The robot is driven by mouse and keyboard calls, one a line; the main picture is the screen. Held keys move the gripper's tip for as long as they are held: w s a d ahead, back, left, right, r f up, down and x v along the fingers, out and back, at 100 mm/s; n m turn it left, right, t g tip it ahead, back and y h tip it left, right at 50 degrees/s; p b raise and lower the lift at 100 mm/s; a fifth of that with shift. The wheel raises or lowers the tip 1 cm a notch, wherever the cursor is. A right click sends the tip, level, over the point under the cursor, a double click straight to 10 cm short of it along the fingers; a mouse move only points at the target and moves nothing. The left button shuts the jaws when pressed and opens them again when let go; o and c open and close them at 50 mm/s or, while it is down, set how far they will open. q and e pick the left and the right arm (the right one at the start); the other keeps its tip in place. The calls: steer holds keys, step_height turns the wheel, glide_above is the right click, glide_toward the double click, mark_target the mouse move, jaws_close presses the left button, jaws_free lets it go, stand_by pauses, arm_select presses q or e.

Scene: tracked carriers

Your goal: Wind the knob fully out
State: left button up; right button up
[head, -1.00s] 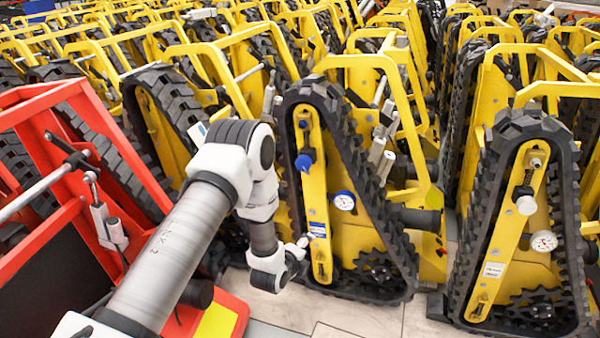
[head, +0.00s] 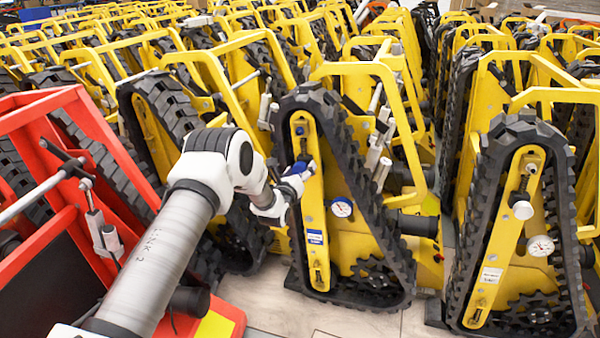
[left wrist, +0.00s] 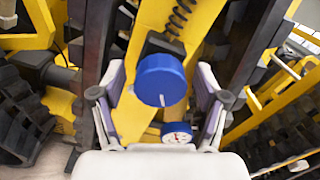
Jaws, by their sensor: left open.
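The blue knob (left wrist: 161,80) is on the upper part of the yellow bar (left wrist: 151,18) of a tracked carrier, with a dark coil spring near it. In the left wrist view it sits between the two spread fingers of my left gripper (left wrist: 160,72), with a gap on each side. In the head view the left gripper (head: 300,173) is at the knob (head: 297,168) and covers part of it. The gripper is open. My right gripper is not in view.
A blue-rimmed gauge (head: 341,207) is beside the bar, below the knob; it also shows in the left wrist view (left wrist: 177,134). A red frame (head: 75,225) is at the left. Many yellow carriers fill the back.

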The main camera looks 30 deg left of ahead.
arm_select(q)
steer(key=c, duration=1.2)
steer(key=shift+o, duration=0.2)
steer(key=shift+r+n, duration=0.1)
steer(key=shift+n, duration=0.3)
steer(key=n+p, duration=0.1)
steer(key=n, duration=0.1)
steer(key=shift+n, duration=0.3)
steer(key=shift+n+p, duration=0.35)
steer(key=shift+n, duration=1.45)
steer(key=o, duration=1.2)
steer(key=shift+c, duration=0.2)
